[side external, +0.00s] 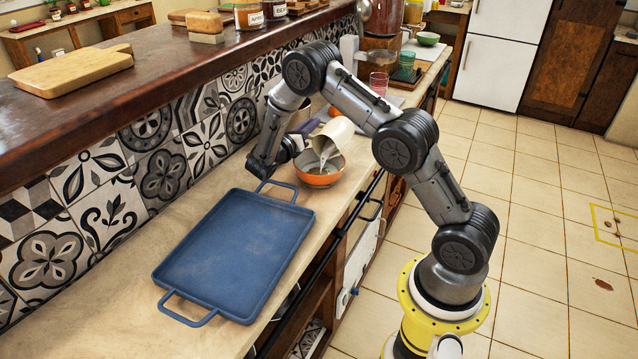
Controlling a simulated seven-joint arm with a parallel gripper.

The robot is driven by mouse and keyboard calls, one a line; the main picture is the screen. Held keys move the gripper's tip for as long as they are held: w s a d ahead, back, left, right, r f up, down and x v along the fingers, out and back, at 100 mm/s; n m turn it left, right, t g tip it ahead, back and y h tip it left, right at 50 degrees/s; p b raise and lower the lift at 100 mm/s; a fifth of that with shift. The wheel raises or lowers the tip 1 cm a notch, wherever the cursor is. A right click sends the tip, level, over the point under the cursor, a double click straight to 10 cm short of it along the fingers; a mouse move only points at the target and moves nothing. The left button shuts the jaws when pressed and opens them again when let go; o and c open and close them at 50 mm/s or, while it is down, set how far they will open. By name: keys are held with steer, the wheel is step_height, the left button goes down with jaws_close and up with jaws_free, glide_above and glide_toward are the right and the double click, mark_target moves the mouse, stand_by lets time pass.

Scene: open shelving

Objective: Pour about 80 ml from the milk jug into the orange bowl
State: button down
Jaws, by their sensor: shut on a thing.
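The milk jug (339,133) is cream-white and strongly tilted, its mouth facing down and left. A pale stream (325,155) runs from its mouth into the orange bowl (318,178). The bowl stands upright on the counter, orange outside with a lighter inside. How full it is, I cannot tell. My gripper (303,142) reaches the jug from the left, shut on it, and holds it just above the bowl. The fingertips are mostly hidden by the jug and my arm.
A blue tray (165,271) with two handles lies on the counter in front of the bowl. A tiled wall and raised wooden ledge (150,108) run along the left. A pink glass (378,83) and a green bowl (428,39) stand farther back. My arm arches over the counter's right edge.

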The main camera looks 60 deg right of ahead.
steer(key=y, duration=0.1)
steer(key=d+y, duration=0.1)
steer(key=d+f+y, duration=0.1)
steer(key=y, duration=0.1)
steer(key=shift+s+d, duration=0.25)
steer(key=shift+s, duration=0.05)
steer(key=shift+a+f+y, duration=0.1)
steer(key=shift+f+y, duration=0.3)
steer(key=shift+y, duration=0.2)
steer(key=shift+r+m+y+b, duration=0.35)
steer(key=shift+m+y+b, duration=0.15)
steer(key=shift+y+b, duration=0.15)
steer(key=shift+w+d+f+m+y+b, duration=0.1)
steer(key=shift+d+f+m+y+b, duration=0.45)
steer(key=shift+y, duration=0.6)
steer(key=shift+w+d+f+m+y+b, duration=0.15)
steer(key=shift+m+y+b, duration=0.25)
steer(key=shift+y+b, duration=0.55)
steer(key=shift+w+d+f+m+y+b, duration=0.1)
steer(key=shift+d+f+m+y+b, duration=0.3)
steer(key=shift+y, duration=0.95)
steer(key=y, duration=0.1)
steer(key=d+m+y+b, duration=0.1)
steer(key=shift+w+d+f+y, duration=0.15)
steer(key=shift+w+y, duration=0.05)
steer(key=shift+y, duration=0.2)
steer(key=shift+d+m+y+b, duration=0.2)
steer(key=shift+m+y+b, duration=0.05)
steer(key=shift+y+b, duration=0.4)
